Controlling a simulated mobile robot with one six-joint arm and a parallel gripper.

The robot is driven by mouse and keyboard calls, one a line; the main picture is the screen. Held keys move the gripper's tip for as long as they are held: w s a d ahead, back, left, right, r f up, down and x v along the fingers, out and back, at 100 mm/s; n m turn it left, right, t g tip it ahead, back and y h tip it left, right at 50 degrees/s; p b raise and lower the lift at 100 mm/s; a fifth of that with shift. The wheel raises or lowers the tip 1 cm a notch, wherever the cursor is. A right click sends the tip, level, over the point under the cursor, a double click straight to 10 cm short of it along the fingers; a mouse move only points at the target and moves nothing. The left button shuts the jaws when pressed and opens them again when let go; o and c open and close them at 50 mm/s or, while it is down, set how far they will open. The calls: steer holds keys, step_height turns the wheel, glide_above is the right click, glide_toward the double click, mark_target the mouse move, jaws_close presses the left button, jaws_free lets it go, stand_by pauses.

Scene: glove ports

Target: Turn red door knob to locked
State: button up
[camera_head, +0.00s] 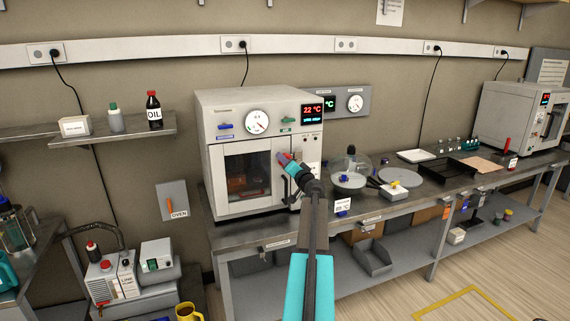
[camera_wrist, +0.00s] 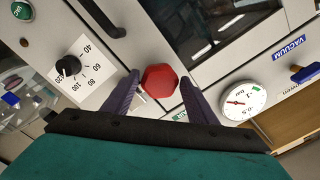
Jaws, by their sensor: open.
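The red door knob (camera_wrist: 159,80) is six-sided and sits near the seam of the oven door in the wrist view. My gripper (camera_wrist: 160,84) is open, with its two dark purple fingers on either side of the knob. I cannot tell whether the fingers touch it. In the head view my gripper (camera_head: 286,163) is at the right side of the oven door (camera_head: 240,176), where only a little red shows and the knob is mostly hidden. The door looks closed, with a dark window. I cannot read a locked mark; a label by the knob is partly covered.
The white oven (camera_head: 220,118) stands on a metal bench (camera_head: 400,205). Close to the knob are a black dial (camera_wrist: 68,66) with a printed scale, a round gauge (camera_wrist: 243,101) and a blue lever (camera_wrist: 304,74). A glass dome (camera_head: 351,170) stands right of the oven.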

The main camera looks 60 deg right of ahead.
steer(key=b+v, duration=0.3)
steer(key=v, duration=0.8)
steer(key=shift+s+a, duration=0.2)
steer(key=shift+s, duration=0.05)
steer(key=shift+w, duration=0.15)
stand_by(0.3)
